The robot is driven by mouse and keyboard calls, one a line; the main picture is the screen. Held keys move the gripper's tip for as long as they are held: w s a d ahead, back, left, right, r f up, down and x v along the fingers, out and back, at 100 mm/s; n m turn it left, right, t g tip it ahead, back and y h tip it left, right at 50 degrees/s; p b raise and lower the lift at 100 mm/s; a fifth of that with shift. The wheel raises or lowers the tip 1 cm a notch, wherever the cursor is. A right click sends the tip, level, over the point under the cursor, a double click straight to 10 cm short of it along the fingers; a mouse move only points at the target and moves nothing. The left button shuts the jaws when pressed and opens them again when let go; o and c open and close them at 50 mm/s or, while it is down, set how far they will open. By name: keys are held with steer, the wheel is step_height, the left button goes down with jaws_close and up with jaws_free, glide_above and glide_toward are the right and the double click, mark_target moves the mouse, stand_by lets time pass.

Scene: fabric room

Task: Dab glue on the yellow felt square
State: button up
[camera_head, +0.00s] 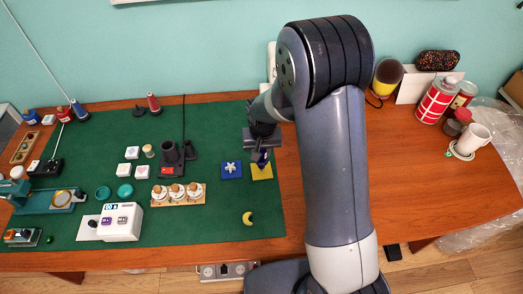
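The yellow felt square (263,173) lies on the green mat, right of a blue square with a white flower shape (232,169). My gripper (261,156) points down just above the yellow square and covers its upper part. Something small and dark blue-purple shows at the fingertips. It is too small to tell whether it is a held glue applicator or part of the gripper. I cannot tell whether its tip touches the felt, and no glue can be made out on the visible part of the square.
The green mat (215,215) also holds a rack of white-and-brown jars (178,194), a white device (121,222), a black-and-red stand (171,160) and a yellow crescent (248,218). Cans (436,99) and a mug (473,139) stand far right. Mat right of the white device is mostly clear.

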steer(key=shift+r+p, duration=1.95)
steer(key=shift+r, duration=1.1)
